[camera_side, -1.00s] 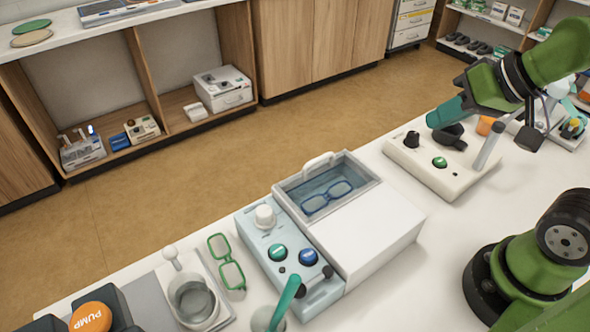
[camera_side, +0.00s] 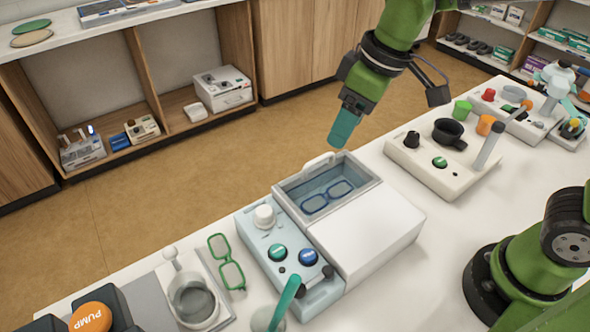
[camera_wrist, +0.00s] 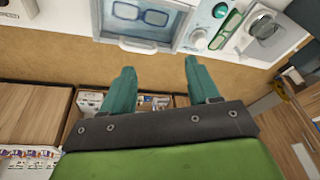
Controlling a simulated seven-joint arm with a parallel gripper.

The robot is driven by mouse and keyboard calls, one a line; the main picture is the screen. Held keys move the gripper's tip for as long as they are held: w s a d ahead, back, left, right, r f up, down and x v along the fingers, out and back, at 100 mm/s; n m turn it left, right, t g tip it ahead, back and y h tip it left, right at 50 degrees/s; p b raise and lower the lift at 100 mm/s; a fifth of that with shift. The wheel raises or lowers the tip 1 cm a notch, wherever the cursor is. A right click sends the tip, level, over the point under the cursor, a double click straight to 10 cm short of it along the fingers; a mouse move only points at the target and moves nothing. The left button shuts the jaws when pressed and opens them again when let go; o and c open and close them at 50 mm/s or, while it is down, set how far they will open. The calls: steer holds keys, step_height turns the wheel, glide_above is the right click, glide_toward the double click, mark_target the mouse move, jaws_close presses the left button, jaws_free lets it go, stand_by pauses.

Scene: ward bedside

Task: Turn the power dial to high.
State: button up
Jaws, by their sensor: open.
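A pale blue control panel (camera_side: 262,240) carries a white dial (camera_side: 264,216), a green button (camera_side: 277,252) and a blue button (camera_side: 308,257). The white dial also shows in the wrist view (camera_wrist: 198,35). A cream unit (camera_side: 425,168) to the right carries a black knob (camera_side: 411,139). No power marking is readable, so I cannot tell from labels which is the power dial. My gripper (camera_side: 340,140) is above and behind the basin, apart from both knobs. In the wrist view its two teal fingers (camera_wrist: 160,72) are spread with nothing between them.
Blue glasses (camera_side: 328,196) lie in the open basin (camera_side: 292,187) beside the panel. A teal-handled item (camera_side: 287,297) is in front of the panel.

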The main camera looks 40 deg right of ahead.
mark_target(264, 210)
steer(key=w+a+n+g+h, duration=0.25)
steer(key=w+a+n, duration=0.25)
steer(key=a+n, duration=0.95)
steer(key=shift+n+y, duration=0.25)
steer(key=shift+n, duration=0.4)
steer(key=f, duration=1)
steer(key=d+f, duration=0.1)
steer(key=f, duration=0.5)
steer(key=shift+f, duration=0.1)
steer(key=c, duration=1)
steer(key=shift+c, duration=0.2)
